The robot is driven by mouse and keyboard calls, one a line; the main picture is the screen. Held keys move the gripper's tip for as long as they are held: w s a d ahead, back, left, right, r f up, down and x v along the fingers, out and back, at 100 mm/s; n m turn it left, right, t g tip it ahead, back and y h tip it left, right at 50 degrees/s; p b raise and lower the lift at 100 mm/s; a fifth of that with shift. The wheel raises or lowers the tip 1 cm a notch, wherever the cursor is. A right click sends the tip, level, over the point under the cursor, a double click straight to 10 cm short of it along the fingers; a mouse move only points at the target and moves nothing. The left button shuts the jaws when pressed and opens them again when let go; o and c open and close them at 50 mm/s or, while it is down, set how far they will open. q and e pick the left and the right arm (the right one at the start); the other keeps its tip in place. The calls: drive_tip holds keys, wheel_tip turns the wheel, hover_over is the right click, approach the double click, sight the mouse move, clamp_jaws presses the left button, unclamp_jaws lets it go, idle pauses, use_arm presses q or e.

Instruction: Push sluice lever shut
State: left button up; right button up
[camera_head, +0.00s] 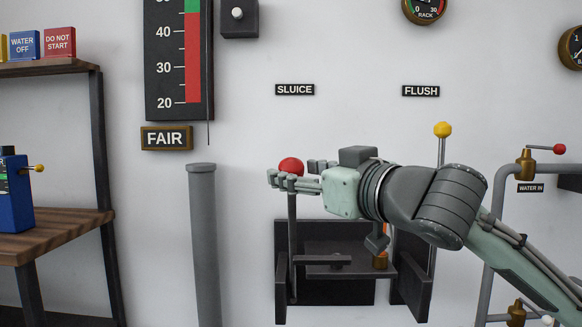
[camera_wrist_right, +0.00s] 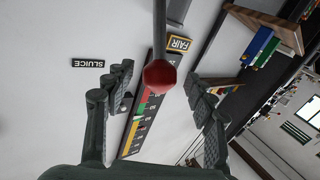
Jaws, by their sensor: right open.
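The sluice lever is a grey upright rod with a red ball knob (camera_head: 291,165), below the SLUICE label (camera_head: 295,90) in the head view. Its rod runs down to a dark bracket (camera_head: 281,262). My right gripper (camera_head: 296,177) reaches in from the right at knob height, its fingers overlapping the knob's lower part in that view. In the right wrist view the red knob (camera_wrist_right: 160,75) sits between the two spread fingers, with a gap on both sides. The gripper is open and holds nothing. My left gripper is not in view.
A yellow-knobbed lever (camera_head: 442,130) stands under the FLUSH label (camera_head: 421,91), behind my right arm. A grey post (camera_head: 204,240) stands left of the sluice lever. Farther left is a wooden shelf (camera_head: 60,232). Pipes with a WATER IN valve (camera_head: 526,165) are at right.

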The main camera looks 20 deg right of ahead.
drive_tip(key=shift+x, duration=1.2)
clamp_jaws()
